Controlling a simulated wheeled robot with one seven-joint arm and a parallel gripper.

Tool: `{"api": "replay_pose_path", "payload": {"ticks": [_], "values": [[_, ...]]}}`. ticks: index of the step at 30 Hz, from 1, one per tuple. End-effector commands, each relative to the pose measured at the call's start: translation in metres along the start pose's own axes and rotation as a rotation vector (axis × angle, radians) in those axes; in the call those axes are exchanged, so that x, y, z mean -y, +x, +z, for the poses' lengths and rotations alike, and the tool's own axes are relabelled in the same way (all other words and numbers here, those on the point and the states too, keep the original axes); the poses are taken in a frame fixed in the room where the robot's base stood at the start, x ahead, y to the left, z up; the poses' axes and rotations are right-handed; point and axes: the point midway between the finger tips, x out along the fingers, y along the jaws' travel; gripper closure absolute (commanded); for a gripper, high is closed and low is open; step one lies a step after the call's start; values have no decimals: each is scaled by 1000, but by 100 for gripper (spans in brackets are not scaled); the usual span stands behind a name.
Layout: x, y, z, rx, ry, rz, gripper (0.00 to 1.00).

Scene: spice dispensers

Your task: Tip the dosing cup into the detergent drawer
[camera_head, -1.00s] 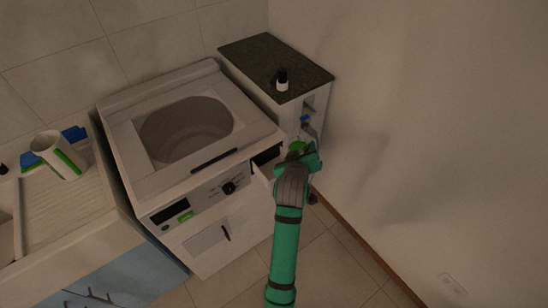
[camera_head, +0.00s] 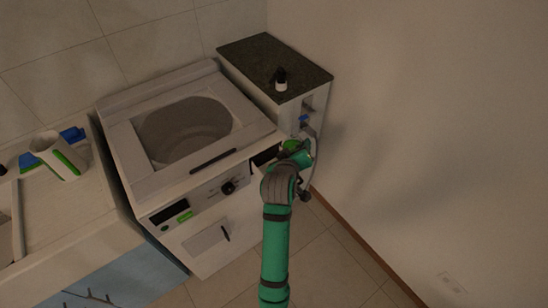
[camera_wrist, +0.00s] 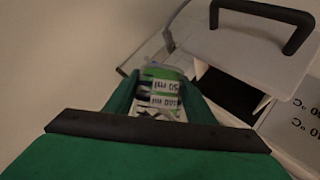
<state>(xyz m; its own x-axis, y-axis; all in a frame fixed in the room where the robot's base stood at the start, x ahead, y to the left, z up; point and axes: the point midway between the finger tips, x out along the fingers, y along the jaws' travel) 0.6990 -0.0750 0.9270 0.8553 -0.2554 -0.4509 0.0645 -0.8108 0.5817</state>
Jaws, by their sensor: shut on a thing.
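My gripper (camera_head: 297,157) is shut on the dosing cup (camera_head: 291,145), which shows only as a small bright green patch in the head view. In the wrist view my gripper's two green fingers (camera_wrist: 157,98) clasp the cup (camera_wrist: 163,88), which has a green band and white volume labels. The cup's mouth and contents are not clear, nor is its exact tilt. The detergent drawer (camera_head: 265,155) is open at the machine's front right corner. Its dark inside (camera_wrist: 232,92) lies just right of the cup in the wrist view. The cup appears apart from it.
The washing machine (camera_head: 195,205) has an open round tub and a black handle (camera_head: 213,160). A dark-topped cabinet (camera_head: 250,50) with a small bottle (camera_head: 281,80) stands behind right. A white and green jug (camera_head: 60,157) is on the left counter. The wall is close on the right.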

Motion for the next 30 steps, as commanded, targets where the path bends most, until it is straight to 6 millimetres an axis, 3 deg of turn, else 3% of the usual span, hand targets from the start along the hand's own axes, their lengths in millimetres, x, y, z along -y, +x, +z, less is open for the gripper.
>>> {"api": "replay_pose_path", "payload": {"ticks": [30], "values": [[6, 2, 0, 24, -118, 57, 79]]}}
